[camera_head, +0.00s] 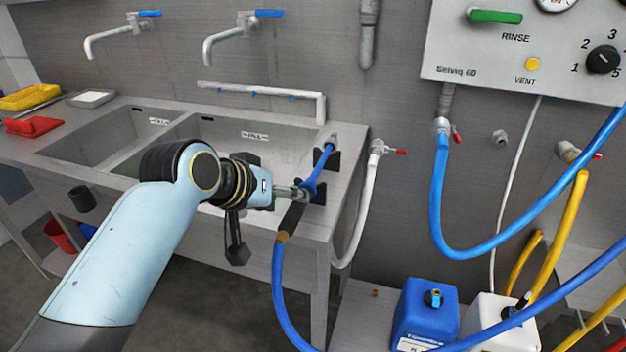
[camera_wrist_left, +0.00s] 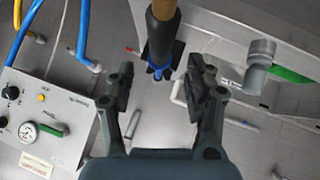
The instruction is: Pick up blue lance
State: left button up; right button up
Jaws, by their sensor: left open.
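The blue lance (camera_head: 318,172) rests in black holders (camera_head: 333,157) on the right rim of the sink. Its lower end has a dark and tan sleeve (camera_head: 290,218), with a blue hose hanging from it. My left gripper (camera_head: 297,192) is open beside the lance, over the sink's right edge. In the left wrist view the lance (camera_wrist_left: 160,38) shows at the top, between the spread fingertips of my left gripper (camera_wrist_left: 160,68) or just beyond them; the depth is unclear. No grip on it shows. My right gripper is not in view.
The steel sink (camera_head: 285,222) has two basins, with taps behind. A white hose (camera_head: 362,205) hangs from a valve right of the lance. A control panel (camera_head: 530,50) is on the wall. Blue (camera_head: 423,315) and white (camera_head: 487,318) canisters stand at lower right, near blue and yellow hoses.

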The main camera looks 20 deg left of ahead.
aim_at(311, 183)
pick_arm(q)
jog(key=x, duration=0.6)
jog(key=shift+w, duration=0.35)
jog(key=c, duration=0.7)
